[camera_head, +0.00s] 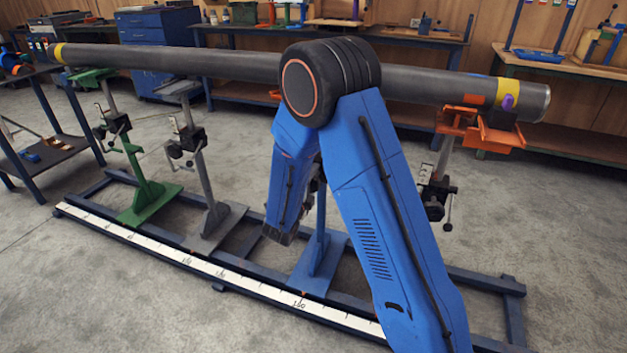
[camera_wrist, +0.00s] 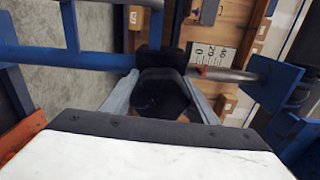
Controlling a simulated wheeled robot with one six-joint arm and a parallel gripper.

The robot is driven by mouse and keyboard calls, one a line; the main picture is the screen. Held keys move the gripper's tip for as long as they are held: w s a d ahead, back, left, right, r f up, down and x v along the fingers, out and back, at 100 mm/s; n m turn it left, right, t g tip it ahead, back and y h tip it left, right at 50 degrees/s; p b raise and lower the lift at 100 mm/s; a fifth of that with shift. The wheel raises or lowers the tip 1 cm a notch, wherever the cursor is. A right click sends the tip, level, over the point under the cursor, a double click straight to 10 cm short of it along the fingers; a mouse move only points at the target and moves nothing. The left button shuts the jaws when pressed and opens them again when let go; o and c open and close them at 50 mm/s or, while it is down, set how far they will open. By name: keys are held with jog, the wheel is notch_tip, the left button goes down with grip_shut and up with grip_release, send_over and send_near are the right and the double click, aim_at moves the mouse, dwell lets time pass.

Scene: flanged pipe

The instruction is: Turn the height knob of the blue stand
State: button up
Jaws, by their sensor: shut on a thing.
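The blue stand's base (camera_head: 320,268) and lower post show in the head view, on the floor rail behind my arm. My arm covers its upper part. In the wrist view, a black knob (camera_wrist: 160,97) sits between the two grey fingers of my gripper (camera_wrist: 162,92), which is shut on it. A scale plate with numbers (camera_wrist: 210,54) shows just beyond the knob, with a metal rod to its right. In the head view, my fingers and the knob cannot be made out behind my arm.
A long dark pipe (camera_head: 180,61) runs above the stands, behind my elbow. A green stand (camera_head: 150,200) and a grey stand (camera_head: 212,228) are at left, an orange-topped stand (camera_head: 482,128) at right. A scale rail (camera_head: 190,262) runs in front. Front-left floor is clear.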

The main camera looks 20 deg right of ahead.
jog(key=shift+n, duration=1.2)
jog(key=o, duration=1)
jog(key=shift+o, duration=0.2)
jog(key=shift+a, duration=0.1)
jog(key=v, duration=1.7)
jog(key=shift+s, duration=0.15)
